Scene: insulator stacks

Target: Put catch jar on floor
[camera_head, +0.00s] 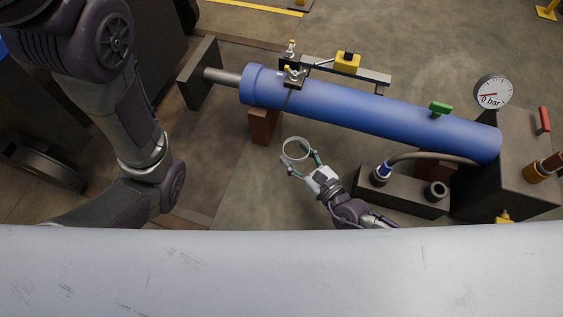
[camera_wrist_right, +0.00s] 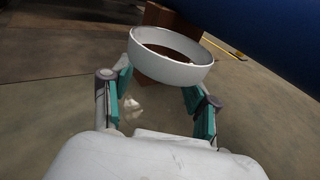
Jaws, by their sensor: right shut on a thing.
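The catch jar (camera_head: 296,140) is a pale, round, open-topped vessel in the middle of the head view. My right gripper (camera_head: 301,165) is shut on it and holds it by its near side. In the right wrist view the jar's white rim and wall (camera_wrist_right: 172,70) show between the teal finger pads of my right gripper (camera_wrist_right: 162,97). I see the floor (camera_head: 262,192) below and around the jar; I cannot tell how high the jar is above it. My left arm shows at the left of the head view, but its gripper is out of view.
A long blue cylinder (camera_head: 370,115) lies behind the jar on brown blocks (camera_head: 264,126). A dark base with fittings (camera_head: 402,196) and a hose stands to the right, with a gauge (camera_head: 493,93) reading 0 bar. A large pale cylinder (camera_head: 280,270) crosses the foreground. Floor left of the jar is clear.

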